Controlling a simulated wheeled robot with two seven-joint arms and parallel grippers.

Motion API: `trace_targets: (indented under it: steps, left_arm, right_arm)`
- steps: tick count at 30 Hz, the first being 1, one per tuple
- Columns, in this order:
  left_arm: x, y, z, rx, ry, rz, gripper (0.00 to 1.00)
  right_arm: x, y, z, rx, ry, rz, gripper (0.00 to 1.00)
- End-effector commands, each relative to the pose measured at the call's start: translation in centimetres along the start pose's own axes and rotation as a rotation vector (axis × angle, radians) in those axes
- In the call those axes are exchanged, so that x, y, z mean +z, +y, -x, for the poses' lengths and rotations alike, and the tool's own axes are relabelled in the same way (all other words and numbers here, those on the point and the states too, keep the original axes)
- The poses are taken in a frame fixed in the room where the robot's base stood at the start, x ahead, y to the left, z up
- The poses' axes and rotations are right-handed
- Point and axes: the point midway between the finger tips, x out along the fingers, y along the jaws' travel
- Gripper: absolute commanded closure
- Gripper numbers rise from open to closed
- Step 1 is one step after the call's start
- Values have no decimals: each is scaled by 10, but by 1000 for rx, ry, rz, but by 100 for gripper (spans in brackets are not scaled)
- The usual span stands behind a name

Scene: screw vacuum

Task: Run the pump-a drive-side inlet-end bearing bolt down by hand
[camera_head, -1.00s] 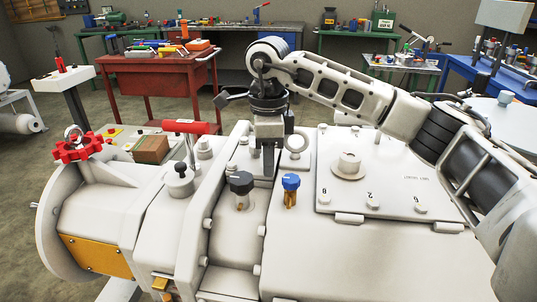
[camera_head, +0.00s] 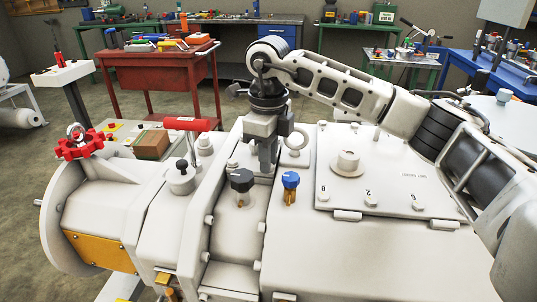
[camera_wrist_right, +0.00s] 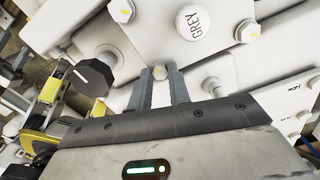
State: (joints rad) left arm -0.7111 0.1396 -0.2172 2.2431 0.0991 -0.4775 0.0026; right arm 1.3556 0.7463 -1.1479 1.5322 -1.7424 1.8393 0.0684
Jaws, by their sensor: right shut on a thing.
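My right gripper (camera_head: 267,166) points down onto the white pump housing (camera_head: 325,250), behind the black knob. In the right wrist view, its two grey fingers stand on either side of a small pale bolt head with a yellowish mark (camera_wrist_right: 160,72) and are shut on it. The bolt's shank and seat are hidden in that view. In the head view the bolt itself is hidden by the fingers. My left gripper is not in view.
A black knob (camera_head: 242,183) and a blue-topped valve (camera_head: 290,186) stand close in front of the gripper.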

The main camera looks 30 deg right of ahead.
Motion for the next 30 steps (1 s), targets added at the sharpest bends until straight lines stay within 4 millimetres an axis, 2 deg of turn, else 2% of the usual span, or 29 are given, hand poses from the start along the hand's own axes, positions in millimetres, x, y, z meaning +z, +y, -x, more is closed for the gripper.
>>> trace_targets:
  steps: [7, 8, 10, 18, 22, 26, 30]
  left_arm:
    - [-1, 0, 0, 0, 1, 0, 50]
    - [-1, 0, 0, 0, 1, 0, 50]
    - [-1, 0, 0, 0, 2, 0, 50]
    - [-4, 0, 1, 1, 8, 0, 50]
    - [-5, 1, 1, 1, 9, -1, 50]
    - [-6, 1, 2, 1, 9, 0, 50]
    - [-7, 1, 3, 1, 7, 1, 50]
  right_arm:
    - [1, 0, 2, -2, -6, 0, 100]
    - [1, 0, 2, -2, -6, 0, 79]
    - [1, 0, 2, -2, -5, 0, 59]
    - [0, 0, 1, -1, -3, 1, 59]
    - [1, 0, 8, -2, -4, 1, 59]
    - [1, 0, 30, -3, -7, 1, 59]
    - [1, 0, 64, -4, -8, 1, 59]
